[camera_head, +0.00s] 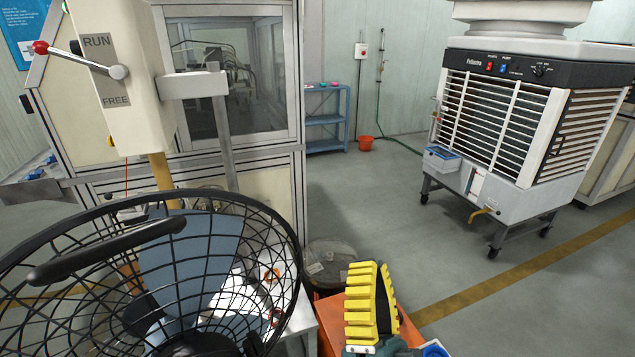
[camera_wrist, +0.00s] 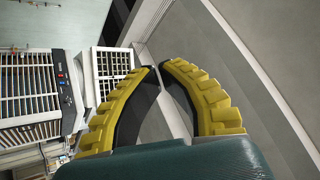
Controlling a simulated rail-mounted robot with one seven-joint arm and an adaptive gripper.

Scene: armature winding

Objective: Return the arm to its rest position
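My gripper (camera_head: 375,268) shows at the bottom centre of the head view, with yellow ribbed fingers pointing up. In the wrist view my gripper (camera_wrist: 160,67) has its two curved fingers drawn in so that their tips nearly meet, with only a narrow gap. Nothing shows between the fingers. The gripper is above or in front of an orange surface (camera_head: 331,326) in the head view; I cannot tell whether they touch. The rest of my arm is out of view.
A black wire-guard fan (camera_head: 200,215) fills the lower left. A machine with a RUN/FREE lever (camera_head: 118,71) stands behind it. A large air cooler (camera_head: 500,125) stands on wheels at the right. A dark round drum (camera_head: 330,265) is near the gripper. Grey floor (camera_head: 390,220) lies clear between.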

